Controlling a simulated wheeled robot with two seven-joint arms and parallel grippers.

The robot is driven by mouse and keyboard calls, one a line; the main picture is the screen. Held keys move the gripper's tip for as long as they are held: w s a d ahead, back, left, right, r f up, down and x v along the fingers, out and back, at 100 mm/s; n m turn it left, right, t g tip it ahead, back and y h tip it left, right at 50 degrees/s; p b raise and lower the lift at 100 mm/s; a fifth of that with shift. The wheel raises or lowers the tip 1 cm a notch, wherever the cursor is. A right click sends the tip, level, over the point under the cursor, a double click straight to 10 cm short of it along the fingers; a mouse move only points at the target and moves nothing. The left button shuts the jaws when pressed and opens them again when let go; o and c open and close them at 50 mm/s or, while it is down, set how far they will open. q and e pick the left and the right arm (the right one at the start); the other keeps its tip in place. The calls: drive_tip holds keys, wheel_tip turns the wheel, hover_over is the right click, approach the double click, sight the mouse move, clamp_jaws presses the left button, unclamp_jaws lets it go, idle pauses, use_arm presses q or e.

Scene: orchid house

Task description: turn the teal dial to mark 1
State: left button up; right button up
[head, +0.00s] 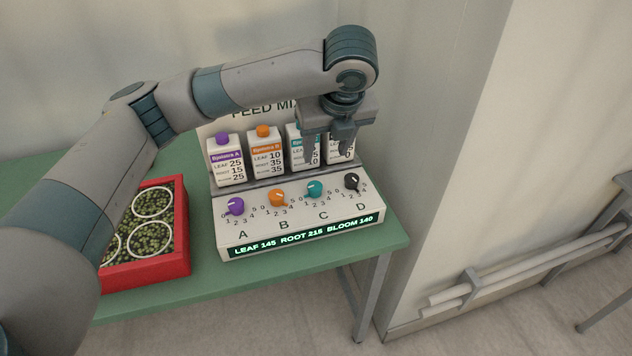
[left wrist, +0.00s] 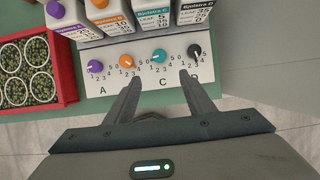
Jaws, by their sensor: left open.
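The teal dial (head: 315,189) is the third of the dials on the white feed mixer panel (head: 233,243), above the letter C. It also shows in the left wrist view (left wrist: 159,55), between and beyond my fingertips. Its white pointer leans to the left side; I cannot read its exact mark. My left gripper (head: 335,157) is open and empty, above and behind the dial in the head view, in front of the cartons. In the left wrist view its two fingers (left wrist: 160,84) stand apart, not touching the dial. My right gripper is not in view.
Purple (head: 236,206), orange (head: 277,198) and black (head: 352,182) dials flank the teal one. Cartons (head: 265,153) stand behind them. The display (head: 303,237) reads LEAF 145, ROOT 215, BLOOM 140. A red crate (head: 150,277) with round pots is at left on the green table (head: 240,279).

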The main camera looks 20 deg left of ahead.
use_arm(q)
drive_tip(key=shift+a+f, duration=0.1)
idle(0.4)
drive_tip(key=p, duration=0.3)
approach(315, 186)
drive_tip(key=x, duration=0.6)
drive_tip(key=shift+w+a+f, duration=0.1)
drive_tip(key=shift+w+f, duration=0.05)
drive_tip(key=shift+f, duration=0.05)
drive_tip(key=shift+w+a+f, duration=0.1)
drive_tip(key=shift+w+f, duration=0.1)
drive_tip(key=shift+f, duration=0.45)
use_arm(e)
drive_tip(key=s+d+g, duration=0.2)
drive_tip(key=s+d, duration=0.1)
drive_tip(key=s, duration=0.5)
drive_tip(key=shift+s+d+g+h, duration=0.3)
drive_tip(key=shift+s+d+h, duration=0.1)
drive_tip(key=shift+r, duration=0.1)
use_arm(q)
drive_tip(key=c, duration=0.9)
drive_tip(key=shift+c, duration=0.8)
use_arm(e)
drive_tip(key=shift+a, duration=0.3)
